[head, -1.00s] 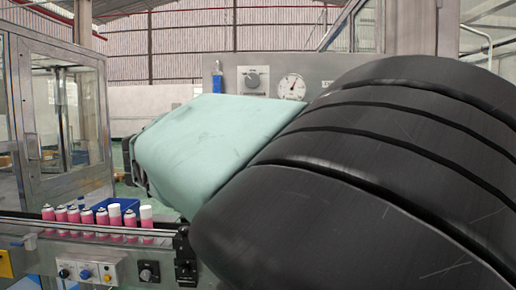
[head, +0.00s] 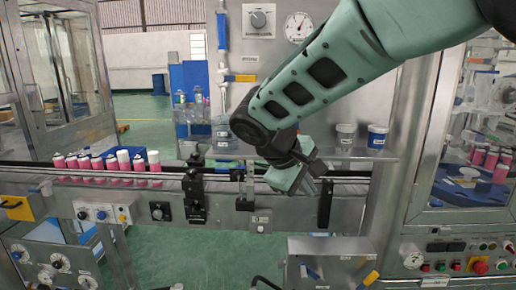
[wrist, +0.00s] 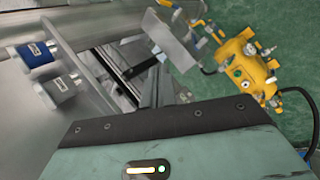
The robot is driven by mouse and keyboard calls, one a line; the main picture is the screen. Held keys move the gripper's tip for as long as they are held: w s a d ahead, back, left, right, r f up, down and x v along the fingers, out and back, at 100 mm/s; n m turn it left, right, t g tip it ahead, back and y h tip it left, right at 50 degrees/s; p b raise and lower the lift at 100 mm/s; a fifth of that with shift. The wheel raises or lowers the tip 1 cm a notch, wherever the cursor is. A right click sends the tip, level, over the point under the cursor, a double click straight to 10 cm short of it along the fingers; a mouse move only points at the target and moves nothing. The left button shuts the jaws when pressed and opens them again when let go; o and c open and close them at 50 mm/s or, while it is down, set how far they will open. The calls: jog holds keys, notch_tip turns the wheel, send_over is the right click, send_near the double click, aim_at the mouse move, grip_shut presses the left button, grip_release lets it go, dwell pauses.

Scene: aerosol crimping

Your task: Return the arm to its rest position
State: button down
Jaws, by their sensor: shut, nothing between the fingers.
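My arm (head: 325,75) is pale green with black joints. It enters the head view from the upper right and bends down to the conveyor's rear side. My gripper (head: 296,174) hangs tilted over the conveyor, right of the cans, and is shut with nothing in it. Its fingertips are hard to make out.
Pink cans (head: 105,162) stand on the conveyor (head: 150,190) at left. White and blue tubs (head: 377,137) sit on a shelf behind my gripper. A glazed cabinet (head: 470,150) stands at right. A yellow device (wrist: 245,68) lies below in the wrist view.

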jog(key=s+d+f+g+y, duration=0.1)
jog(key=s+f+y, duration=0.1)
jog(key=s, duration=0.7)
jog(key=s+d+f+m+g+y, duration=0.1)
jog(key=s+f+y, duration=0.1)
jog(key=s, duration=0.8)
jog(key=s+d+f+g+y, duration=0.1)
jog(key=s+f+g+y, duration=0.1)
jog(key=s, duration=0.7)
jog(key=shift+s+d+f+y, duration=0.2)
jog(key=shift+d+f+y, duration=0.2)
jog(key=shift+f, duration=0.5)
jog(key=shift+d+m, duration=0.15)
jog(key=shift+m, duration=0.15)
